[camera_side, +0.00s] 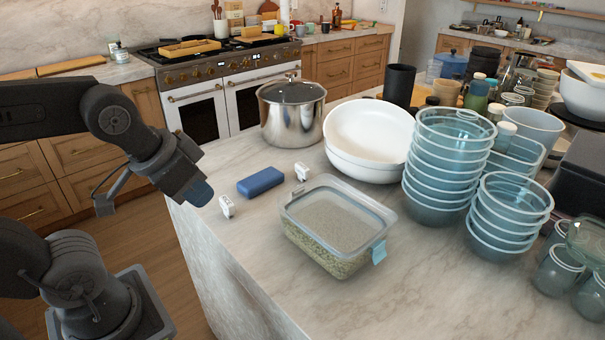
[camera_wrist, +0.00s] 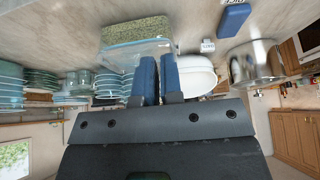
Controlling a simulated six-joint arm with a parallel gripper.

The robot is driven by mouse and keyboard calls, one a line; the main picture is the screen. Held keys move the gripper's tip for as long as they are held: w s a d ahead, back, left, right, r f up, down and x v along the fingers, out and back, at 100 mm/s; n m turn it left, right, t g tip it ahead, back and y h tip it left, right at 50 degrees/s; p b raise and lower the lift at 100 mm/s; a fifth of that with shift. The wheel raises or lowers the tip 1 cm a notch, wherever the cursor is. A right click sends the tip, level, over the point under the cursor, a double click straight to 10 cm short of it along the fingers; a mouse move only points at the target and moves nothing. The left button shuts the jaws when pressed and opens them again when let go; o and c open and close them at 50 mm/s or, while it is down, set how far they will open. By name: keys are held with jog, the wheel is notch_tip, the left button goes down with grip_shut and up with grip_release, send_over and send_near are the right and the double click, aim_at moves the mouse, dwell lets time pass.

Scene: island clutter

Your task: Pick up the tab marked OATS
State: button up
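Two small white tabs with dark marks stand on the marble counter. One tab (camera_side: 227,206) is near the counter's left edge, and the other tab (camera_side: 302,171) is between the pot and the clear container. The second tab also shows in the wrist view (camera_wrist: 208,45); part of the first shows at that view's top edge (camera_wrist: 236,2). I cannot read which is marked OATS. My gripper (camera_side: 200,192) is left of the nearer tab, apart from it. In the wrist view its blue fingers (camera_wrist: 159,78) have a narrow gap with nothing between them.
A blue block (camera_side: 260,182) lies between the tabs. A lidded clear container (camera_side: 338,225) of grain, a steel pot (camera_side: 291,113), white bowls (camera_side: 368,140) and stacked glass bowls (camera_side: 445,165) crowd around. The counter's front left is bare.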

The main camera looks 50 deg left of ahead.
jog(key=o, duration=0.8)
jog(key=shift+c, duration=0.2)
jog(key=w+a+r+m+g+y, duration=0.1)
jog(key=w+r+m, duration=0.1)
jog(key=w, duration=0.2)
jog(key=w+a+r+m, duration=0.1)
jog(key=w+r+m, duration=0.1)
jog(key=w+m, duration=0.15)
jog(key=m+g+y, duration=0.3)
jog(key=m+g, duration=0.1)
jog(key=m, duration=1)
send_over(303, 167)
jog(key=d, duration=0.5)
notch_tip(303, 167, down, 8)
jog(key=x, duration=1.4)
jog(key=shift+s+a+r, duration=0.1)
jog(key=shift+s+a, duration=0.15)
jog(key=shift+a, duration=0.05)
